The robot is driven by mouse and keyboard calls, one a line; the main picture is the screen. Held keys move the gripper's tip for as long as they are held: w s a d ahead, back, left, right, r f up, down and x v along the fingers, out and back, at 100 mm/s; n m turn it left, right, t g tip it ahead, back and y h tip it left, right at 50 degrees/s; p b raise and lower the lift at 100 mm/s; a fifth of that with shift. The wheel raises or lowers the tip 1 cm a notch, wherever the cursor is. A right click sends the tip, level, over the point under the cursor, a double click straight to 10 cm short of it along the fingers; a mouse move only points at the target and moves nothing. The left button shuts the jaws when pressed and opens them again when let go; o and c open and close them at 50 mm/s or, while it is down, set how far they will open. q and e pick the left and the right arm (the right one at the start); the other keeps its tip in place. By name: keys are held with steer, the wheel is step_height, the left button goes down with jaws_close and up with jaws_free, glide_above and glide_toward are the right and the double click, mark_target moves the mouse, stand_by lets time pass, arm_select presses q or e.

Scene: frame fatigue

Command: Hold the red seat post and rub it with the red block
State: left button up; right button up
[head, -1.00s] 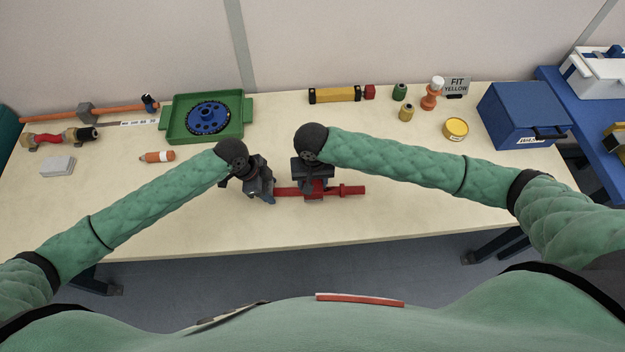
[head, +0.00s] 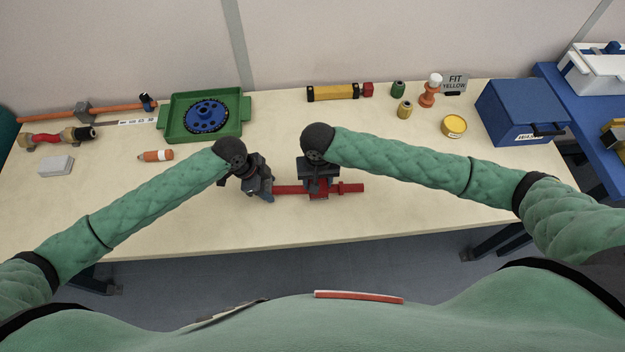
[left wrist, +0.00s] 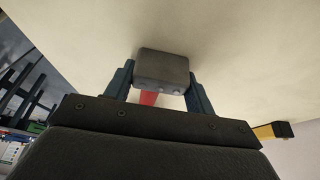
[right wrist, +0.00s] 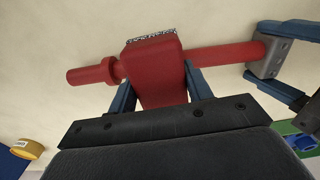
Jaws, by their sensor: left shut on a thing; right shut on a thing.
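The red seat post (head: 351,188) lies roughly level across the front middle of the table in the head view. My left gripper (head: 266,193) is shut on its grey end piece, which shows between the fingers in the left wrist view (left wrist: 162,70). My right gripper (head: 319,186) is shut on the red block (right wrist: 154,72). The right wrist view shows the block across the post (right wrist: 215,58), seemingly touching it, with a grey speckled strip on the block's far edge. The contact face is hidden.
A green tray (head: 170,131) with a blue disc stands at the back left. An orange marker-like tool (head: 156,156) lies left of my left gripper. A yellow tin (head: 454,126) and blue box (head: 520,108) stand at the right. The table front is clear.

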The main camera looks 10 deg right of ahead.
arm_select(q)
steer(key=shift+f, duration=0.15)
arm_select(e)
steer(key=shift+d, duration=1)
steer(key=shift+s+d, duration=0.15)
steer(key=shift+d, duration=0.7)
arm_select(q)
steer(key=shift+w+a, duration=0.1)
steer(key=shift+a, duration=0.15)
arm_select(e)
steer(key=shift+d+f, duration=0.1)
steer(key=shift+d, duration=1.1)
steer(key=shift+a, duration=0.1)
arm_select(q)
steer(key=shift+d, duration=0.25)
arm_select(e)
steer(key=shift+a, duration=2.05)
arm_select(q)
steer(key=shift+r, duration=0.2)
arm_select(e)
steer(key=shift+w+a, duration=0.2)
steer(key=shift+a, duration=1.65)
arm_select(q)
steer(key=shift+d, duration=0.1)
arm_select(e)
steer(key=shift+r, duration=0.2)
steer(key=shift+r, duration=2.95)
